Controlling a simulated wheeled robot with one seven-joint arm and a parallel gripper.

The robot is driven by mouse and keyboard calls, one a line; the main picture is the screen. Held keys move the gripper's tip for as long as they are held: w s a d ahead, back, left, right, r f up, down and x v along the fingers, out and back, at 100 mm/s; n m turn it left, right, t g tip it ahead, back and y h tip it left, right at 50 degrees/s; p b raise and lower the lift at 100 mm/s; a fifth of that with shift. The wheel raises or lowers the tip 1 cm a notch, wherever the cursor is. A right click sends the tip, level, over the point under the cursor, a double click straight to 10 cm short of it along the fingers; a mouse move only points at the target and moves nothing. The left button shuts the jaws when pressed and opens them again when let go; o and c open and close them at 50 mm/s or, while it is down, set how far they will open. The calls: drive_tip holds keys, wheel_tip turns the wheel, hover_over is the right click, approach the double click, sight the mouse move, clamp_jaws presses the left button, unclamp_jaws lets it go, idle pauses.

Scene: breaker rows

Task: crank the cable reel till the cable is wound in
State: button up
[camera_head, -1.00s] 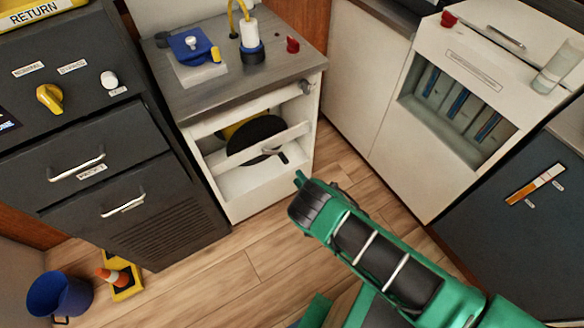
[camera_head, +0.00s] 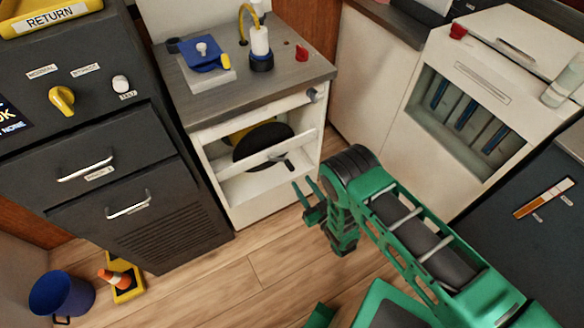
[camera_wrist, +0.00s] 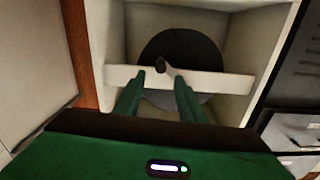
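The cable reel (camera_head: 262,135) is a dark disc with a yellow part behind it, inside the open white cabinet under the grey counter. A pale bar (camera_head: 250,155) crosses its front. A small dark crank knob (camera_head: 289,165) sticks out by the bar; in the wrist view the knob (camera_wrist: 161,66) shows just beyond and between my fingertips. My gripper (camera_head: 304,192) is in front of the cabinet, to the lower right of the reel. Its two green fingers (camera_wrist: 158,77) are apart with nothing between them. I cannot see the cable's end clearly.
The dark cabinet (camera_head: 150,215) with drawers stands left of the reel cabinet. The white unit (camera_head: 420,140) stands to the right. A blue bucket (camera_head: 60,295) and a small orange cone (camera_head: 113,277) are on the floor at lower left. The wooden floor (camera_head: 230,275) ahead is mostly clear.

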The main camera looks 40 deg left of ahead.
sight(293, 170)
drive_tip(key=x, duration=0.9)
drive_tip(key=shift+a, duration=0.25)
drive_tip(key=shift+c, duration=0.6)
drive_tip(key=shift+w, duration=0.1)
clamp_jaws()
